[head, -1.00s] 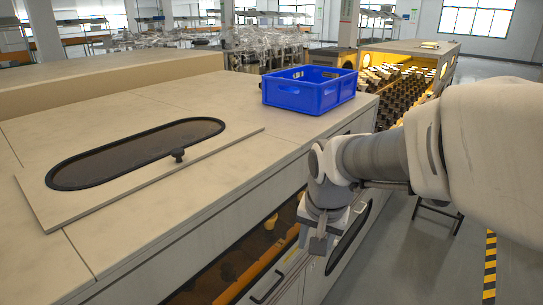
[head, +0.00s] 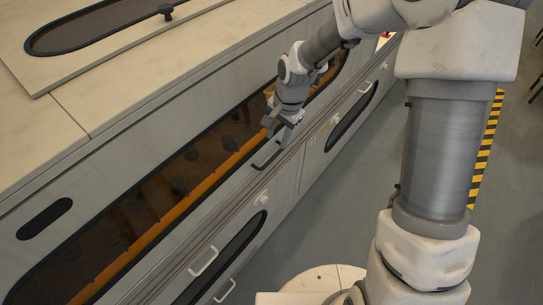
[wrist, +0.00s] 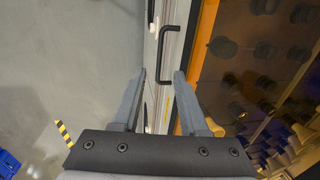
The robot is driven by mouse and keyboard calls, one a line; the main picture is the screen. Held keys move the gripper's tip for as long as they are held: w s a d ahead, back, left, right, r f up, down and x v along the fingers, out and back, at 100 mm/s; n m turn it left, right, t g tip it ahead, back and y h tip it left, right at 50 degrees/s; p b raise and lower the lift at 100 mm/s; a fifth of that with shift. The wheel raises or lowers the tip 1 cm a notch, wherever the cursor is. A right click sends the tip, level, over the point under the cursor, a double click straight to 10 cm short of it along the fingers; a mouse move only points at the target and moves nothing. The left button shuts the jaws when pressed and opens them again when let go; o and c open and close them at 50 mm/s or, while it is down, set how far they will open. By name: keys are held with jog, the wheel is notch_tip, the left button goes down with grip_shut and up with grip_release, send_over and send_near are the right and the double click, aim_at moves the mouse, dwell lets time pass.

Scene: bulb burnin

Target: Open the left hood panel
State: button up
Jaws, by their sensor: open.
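The hood panel (head: 128,232) is a long dark glazed window in the pale machine's front, with an orange strip along it; it appears closed. A black bar handle (head: 265,160) sits at its lower edge, towards the right. In the wrist view the handle (wrist: 165,38) stands ahead of the fingertips, roughly in line with the gap between them and apart from both. My gripper (head: 281,127) is just above and right of the handle in the head view. Its two grey fingers (wrist: 159,74) are spread and empty. Whether another panel lies behind my arm is hard to tell.
White handles (head: 203,261) and dark oval windows (head: 238,245) are on the lower front. A lid with a black knob (head: 166,10) lies on top. The grey floor beside the machine (head: 335,200) is clear. A blue crate (wrist: 8,164) shows at the wrist view's corner.

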aim_at(270, 160)
jog(key=f, duration=0.3)
jog(key=w+a+f+b, duration=0.1)
jog(key=f, duration=0.6)
jog(key=shift+w+a+f, duration=0.15)
jog(key=shift+a+f, duration=0.1)
jog(key=shift+a, duration=0.1)
grip_shut()
dwell(0.8)
